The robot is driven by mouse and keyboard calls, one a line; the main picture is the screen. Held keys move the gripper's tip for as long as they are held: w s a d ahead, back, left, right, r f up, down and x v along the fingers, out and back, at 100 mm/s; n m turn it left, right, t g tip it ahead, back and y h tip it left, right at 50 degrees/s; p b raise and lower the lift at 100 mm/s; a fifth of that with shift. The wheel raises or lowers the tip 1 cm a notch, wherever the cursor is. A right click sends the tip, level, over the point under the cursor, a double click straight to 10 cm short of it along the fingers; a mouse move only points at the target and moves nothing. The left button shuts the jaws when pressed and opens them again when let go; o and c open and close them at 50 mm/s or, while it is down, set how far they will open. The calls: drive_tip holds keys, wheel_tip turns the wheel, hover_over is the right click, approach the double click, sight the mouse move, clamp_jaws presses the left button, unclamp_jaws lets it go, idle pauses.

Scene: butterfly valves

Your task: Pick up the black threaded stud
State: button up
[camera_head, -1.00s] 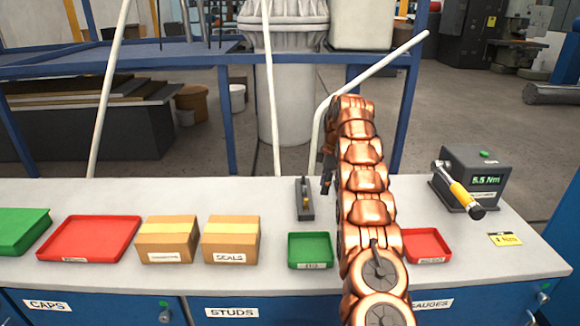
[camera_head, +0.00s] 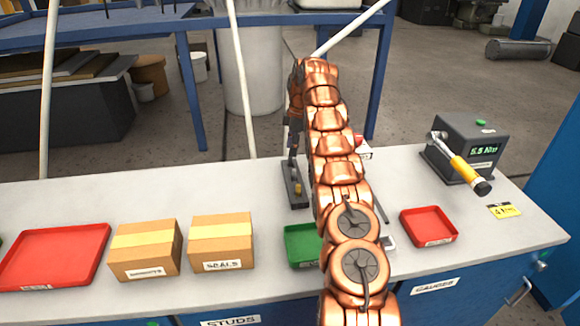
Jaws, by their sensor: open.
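My gripper (camera_head: 292,150) is dark and hangs at the far end of my copper-coloured arm, left of it. It is above the far end of a dark grey block (camera_head: 293,196) on the bench. The block carries a small brass-yellow piece. The gripper appears empty; its fingers are small and partly merged with the background. I cannot make out a black threaded stud with certainty. A thin dark rod (camera_head: 377,207) lies right of my arm, partly hidden by it.
A green tray (camera_head: 297,246) is partly hidden by my arm. Two cardboard boxes (camera_head: 146,268) (camera_head: 221,257) and a red tray (camera_head: 50,282) stand left. A small red tray (camera_head: 428,226) and a torque tester (camera_head: 463,145) stand right. The bench behind the boxes is clear.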

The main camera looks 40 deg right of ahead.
sight(290, 164)
drive_tip(key=shift+s+f, duration=0.1)
drive_tip(key=shift+f, duration=0.5)
drive_tip(key=shift+a+f, duration=0.2)
drive_tip(key=shift+f, duration=0.75)
drive_tip(key=shift+a+f, duration=0.2)
drive_tip(key=shift+f, duration=0.7)
clamp_jaws()
